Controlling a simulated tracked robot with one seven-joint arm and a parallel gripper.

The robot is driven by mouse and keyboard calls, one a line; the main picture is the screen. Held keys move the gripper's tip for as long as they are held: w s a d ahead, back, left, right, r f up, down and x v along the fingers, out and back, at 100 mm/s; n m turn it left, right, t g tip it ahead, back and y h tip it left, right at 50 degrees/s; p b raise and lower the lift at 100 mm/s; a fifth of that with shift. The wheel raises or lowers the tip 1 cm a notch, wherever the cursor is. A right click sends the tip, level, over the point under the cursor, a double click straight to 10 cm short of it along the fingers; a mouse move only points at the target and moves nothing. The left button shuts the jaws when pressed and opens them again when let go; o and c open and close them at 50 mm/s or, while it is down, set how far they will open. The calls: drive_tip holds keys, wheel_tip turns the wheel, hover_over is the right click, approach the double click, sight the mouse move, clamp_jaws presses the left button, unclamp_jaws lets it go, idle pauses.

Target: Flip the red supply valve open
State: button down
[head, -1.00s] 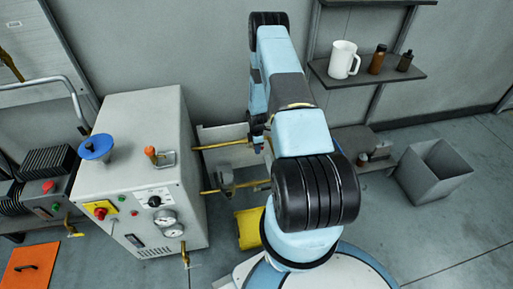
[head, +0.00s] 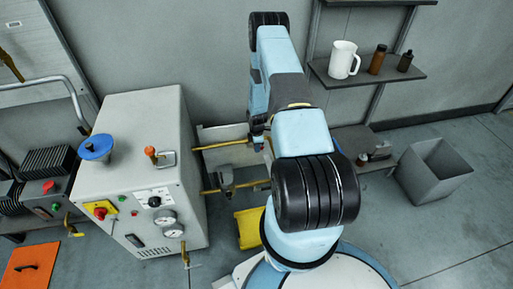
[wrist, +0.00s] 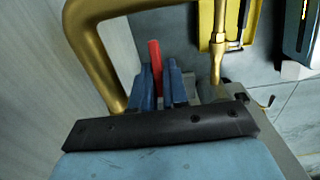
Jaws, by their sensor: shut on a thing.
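The red handle of the supply valve (wrist: 154,52) stands up between the two blue fingers of my gripper (wrist: 160,72) in the wrist view. The fingers are shut on it, and its upper end sticks out past their tips. Its lower part and the valve body are hidden behind the fingers and the dark gripper plate. A thick brass pipe (wrist: 95,50) curves close by on the left. In the head view my arm reaches toward the brass pipes (head: 225,145) beside the grey machine, and its end is too small to make out clearly.
The grey machine (head: 140,130) with a blue funnel (head: 96,147), knobs and gauges stands left of my arm. A yellow object (head: 250,229) is on the floor below the pipes. A grey bin (head: 435,170) and a shelf (head: 368,75) are to the right.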

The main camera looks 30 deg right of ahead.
drive_tip(key=shift+a+r+h, duration=0.1)
drive_tip(key=shift+r+h, duration=0.05)
drive_tip(key=shift+h, duration=0.35)
drive_tip(key=shift+s+r+g+h, duration=0.1)
drive_tip(key=shift+r+g+h, duration=0.15)
drive_tip(key=shift+g+h, duration=0.25)
drive_tip(key=shift+r+h, duration=0.3)
drive_tip(key=shift+h, duration=0.6)
drive_tip(key=shift+r, duration=0.15)
drive_tip(key=c, duration=1.2)
unclamp_jaws()
drive_tip(key=v, duration=1.3)
drive_tip(key=shift+w+a+r, duration=0.25)
drive_tip(key=shift+w+a, duration=0.1)
drive_tip(key=shift+a, duration=0.05)
